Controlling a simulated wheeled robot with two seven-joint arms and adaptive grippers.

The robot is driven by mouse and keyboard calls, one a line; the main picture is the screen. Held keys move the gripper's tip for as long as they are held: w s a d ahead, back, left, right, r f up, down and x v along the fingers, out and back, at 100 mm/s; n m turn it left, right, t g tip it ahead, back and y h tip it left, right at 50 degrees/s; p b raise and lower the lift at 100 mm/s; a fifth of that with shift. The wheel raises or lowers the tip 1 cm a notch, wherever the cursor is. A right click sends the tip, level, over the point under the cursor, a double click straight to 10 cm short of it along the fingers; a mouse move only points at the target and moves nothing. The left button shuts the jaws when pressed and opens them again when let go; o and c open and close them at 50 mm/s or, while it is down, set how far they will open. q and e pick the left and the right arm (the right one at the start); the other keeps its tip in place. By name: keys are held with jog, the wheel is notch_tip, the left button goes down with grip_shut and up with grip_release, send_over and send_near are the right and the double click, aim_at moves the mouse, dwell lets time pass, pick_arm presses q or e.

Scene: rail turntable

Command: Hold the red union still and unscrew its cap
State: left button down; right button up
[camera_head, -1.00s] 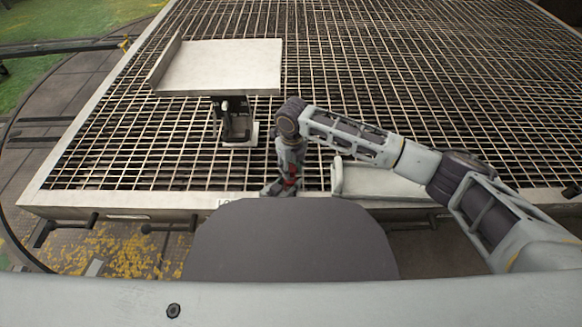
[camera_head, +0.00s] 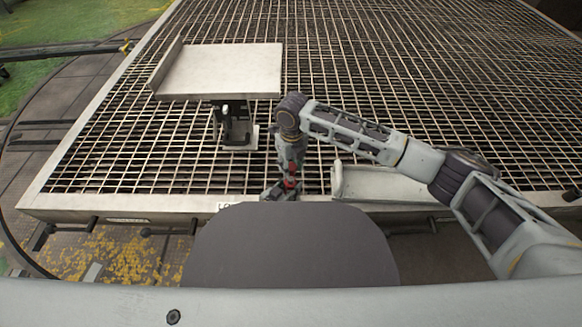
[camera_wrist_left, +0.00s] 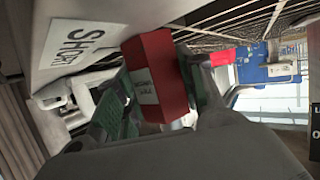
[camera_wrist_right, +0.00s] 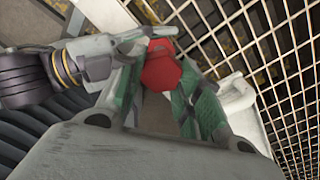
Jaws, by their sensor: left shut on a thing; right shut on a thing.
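The red union (camera_wrist_left: 155,70) shows in the left wrist view as a red block with a pale label, between the green pads of my left gripper (camera_wrist_left: 155,105), which is shut on it. The red cap (camera_wrist_right: 160,72) is rounded and sits between the green pads of my right gripper (camera_wrist_right: 155,90), which is shut on it. In the head view a small red patch (camera_head: 290,183) shows at the table's near edge, under my right gripper. My left gripper is mostly hidden there by a dark panel. The joint between cap and union is hidden.
A grated table (camera_head: 400,60) spreads behind the grippers, mostly clear. A pale tray (camera_head: 220,72) on a dark stand is at the back left. A pale open tray (camera_head: 375,184) lies close right of my right gripper. A sign (camera_wrist_left: 85,45) is on the table's edge.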

jog(key=shift+r, duration=1.1)
pick_arm(q)
jog(key=c, duration=0.8)
grip_release()
jog(key=shift+s+a, duration=0.1)
jog(key=shift+s, duration=0.05)
jog(key=shift+v, duration=5.8)
pick_arm(e)
jog(key=shift+m, duration=0.3)
